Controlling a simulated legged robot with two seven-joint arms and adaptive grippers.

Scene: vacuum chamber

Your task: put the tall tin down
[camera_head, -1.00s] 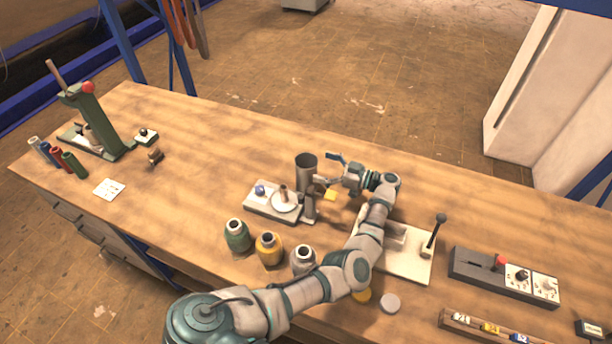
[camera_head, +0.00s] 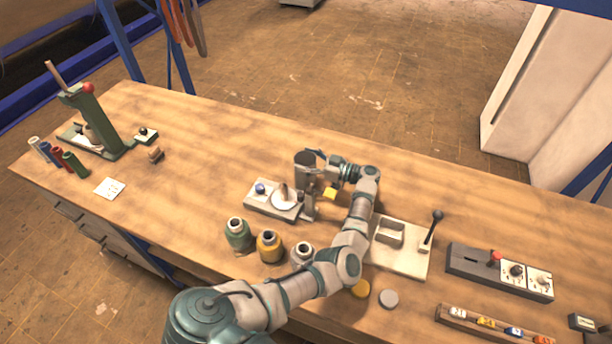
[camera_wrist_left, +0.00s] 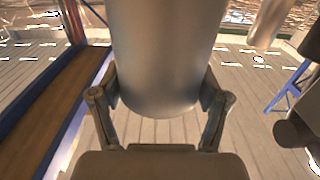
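The tall tin (camera_head: 302,173) is a grey metal cylinder with a dark open top, upright beside the small white-and-grey stand near the table's middle. In the left wrist view the tin (camera_wrist_left: 165,60) fills the upper middle. My left gripper (camera_head: 318,168) is at the tin from the right, and its fingers (camera_wrist_left: 160,88) press against both sides of it. The gripper partly hides the tin in the head view, so I cannot tell whether its base bears on anything. My right gripper is not in view.
The stand (camera_head: 262,204) with a blue knob and white disc is just left of the tin. Green (camera_head: 238,235), yellow (camera_head: 268,246) and grey (camera_head: 302,253) jars stand in front. A white lever plate (camera_head: 405,262) is to the right.

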